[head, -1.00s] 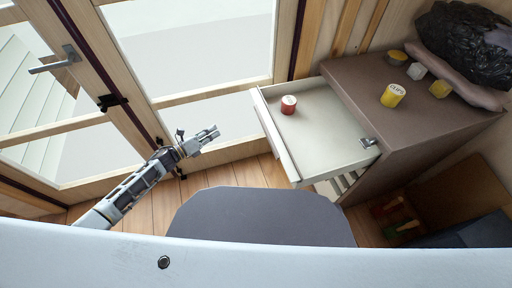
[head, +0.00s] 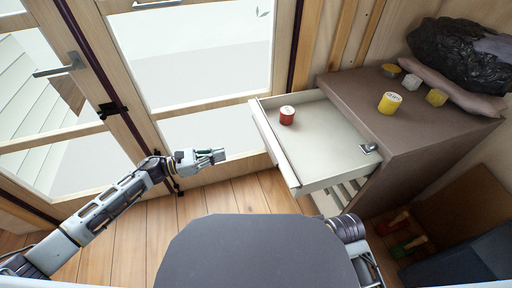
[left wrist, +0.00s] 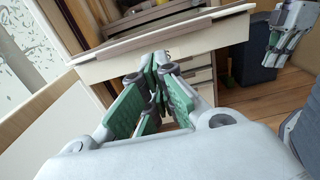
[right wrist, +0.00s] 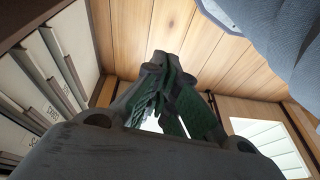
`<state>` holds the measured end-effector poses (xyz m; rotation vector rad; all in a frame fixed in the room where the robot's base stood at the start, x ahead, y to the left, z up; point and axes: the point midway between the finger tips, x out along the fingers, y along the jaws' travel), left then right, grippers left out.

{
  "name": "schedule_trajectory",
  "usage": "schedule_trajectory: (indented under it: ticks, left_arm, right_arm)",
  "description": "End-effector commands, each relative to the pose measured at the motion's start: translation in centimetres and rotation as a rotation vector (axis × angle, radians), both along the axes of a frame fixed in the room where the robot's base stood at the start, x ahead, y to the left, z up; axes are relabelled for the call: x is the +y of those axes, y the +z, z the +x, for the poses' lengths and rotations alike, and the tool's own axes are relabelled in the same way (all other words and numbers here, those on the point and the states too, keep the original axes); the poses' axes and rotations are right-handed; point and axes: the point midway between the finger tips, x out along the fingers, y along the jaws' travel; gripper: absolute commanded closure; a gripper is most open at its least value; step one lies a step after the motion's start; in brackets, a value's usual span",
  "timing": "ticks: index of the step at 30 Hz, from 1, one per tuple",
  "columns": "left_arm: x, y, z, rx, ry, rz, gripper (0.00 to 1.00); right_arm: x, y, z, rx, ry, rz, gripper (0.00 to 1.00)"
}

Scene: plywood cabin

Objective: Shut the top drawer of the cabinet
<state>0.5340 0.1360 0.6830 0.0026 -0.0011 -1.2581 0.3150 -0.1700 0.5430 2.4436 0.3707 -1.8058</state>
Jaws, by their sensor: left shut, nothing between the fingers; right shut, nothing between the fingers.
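The top drawer (head: 325,143) of the brown cabinet (head: 430,125) stands pulled out, with a white front panel (head: 274,143). A red can (head: 287,115) stands inside it near the front. My left gripper (head: 222,155) is shut and empty, left of the drawer front and apart from it, pointing towards it. In the left wrist view the shut fingers (left wrist: 160,62) overlap the drawer front (left wrist: 190,40). My right gripper is shut and empty in the right wrist view (right wrist: 168,62). In the head view only part of my right arm shows, low beside the cabinet.
On the cabinet top stand a yellow can (head: 389,103), other small items, and a black bag (head: 455,48) at the back. Glazed doors (head: 200,60) stand behind my left arm. Wooden floor (head: 225,195) is clear below the drawer. A dark blue box (head: 465,255) lies at lower right.

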Motion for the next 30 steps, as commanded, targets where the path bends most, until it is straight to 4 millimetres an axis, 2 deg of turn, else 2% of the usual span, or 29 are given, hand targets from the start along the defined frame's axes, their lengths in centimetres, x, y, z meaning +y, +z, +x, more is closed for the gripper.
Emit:
schedule_trajectory:
  ticks: [8,14,30]
  left_arm:
    - [-0.4,0.0,0.2,0.002,0.001,-0.002,1.0]
    - [-1.6,0.0,0.6,0.001,0.001,-0.003,1.0]
    - [-7.4,0.0,2.4,0.001,0.001,-0.003,1.0]
  right_arm:
    - [0.0,0.0,0.0,-0.001,0.0,0.0,1.0]
    - [0.0,0.1,0.0,-0.005,0.0,0.002,1.0]
    - [0.1,0.9,0.0,-0.018,0.0,0.009,1.0]
